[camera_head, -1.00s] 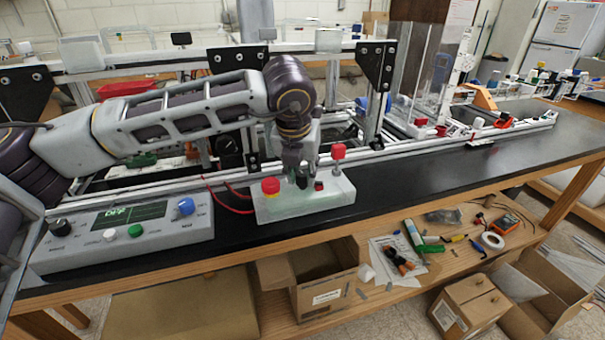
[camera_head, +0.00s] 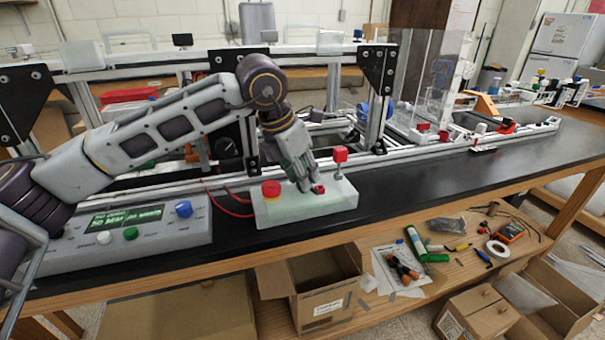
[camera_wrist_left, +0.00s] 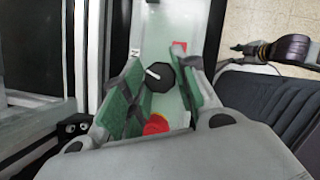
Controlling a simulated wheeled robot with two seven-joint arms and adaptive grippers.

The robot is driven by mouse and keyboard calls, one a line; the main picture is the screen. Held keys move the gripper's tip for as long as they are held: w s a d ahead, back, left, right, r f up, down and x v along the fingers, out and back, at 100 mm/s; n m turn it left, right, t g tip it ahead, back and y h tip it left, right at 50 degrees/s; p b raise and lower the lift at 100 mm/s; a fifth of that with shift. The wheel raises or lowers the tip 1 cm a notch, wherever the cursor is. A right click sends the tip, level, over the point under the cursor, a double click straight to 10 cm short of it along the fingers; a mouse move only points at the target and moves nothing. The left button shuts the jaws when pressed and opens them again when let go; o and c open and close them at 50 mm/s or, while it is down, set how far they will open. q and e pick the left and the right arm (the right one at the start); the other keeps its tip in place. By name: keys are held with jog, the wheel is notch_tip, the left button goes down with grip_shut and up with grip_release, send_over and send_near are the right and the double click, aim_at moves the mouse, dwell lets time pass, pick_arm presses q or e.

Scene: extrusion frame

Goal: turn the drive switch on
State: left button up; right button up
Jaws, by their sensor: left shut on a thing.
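The drive switch is a black knob with a white pointer line (camera_wrist_left: 159,76), on top of a pale box (camera_head: 280,210). In the left wrist view it sits between the green-padded fingers of my left gripper (camera_wrist_left: 160,85). In the head view my left gripper (camera_head: 306,182) comes down on the box at a tilt, shut on the knob and hiding it. A red mushroom button (camera_head: 270,189) is left of the gripper, and a small red part (camera_head: 319,189) lies close to its right. My right arm seems to show at the left wrist view's right edge; its fingers are unclear.
A red knob on a post (camera_head: 340,154) stands just right of the gripper. A grey console with a lit green display (camera_head: 125,217) stands to the left. The black bench top (camera_head: 430,180) is clear to the right.

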pick_arm(q)
jog(key=shift+m+h, duration=0.3)
jog(key=shift+m, duration=0.7)
jog(key=shift+w+a+m+g+p, duration=0.1)
jog(key=shift+m+g+p, duration=0.5)
jog(key=shift+m, duration=0.5)
pick_arm(e)
jog(key=shift+s+d+f, duration=0.15)
jog(key=shift+s+f, duration=0.05)
jog(key=shift+f, duration=0.7)
jog(key=shift+w+r, duration=0.1)
jog(key=shift+w, duration=0.1)
pick_arm(q)
jog(key=o, duration=1)
pick_arm(e)
jog(key=shift+s, duration=0.1)
pick_arm(q)
jog(key=shift+r, duration=0.1)
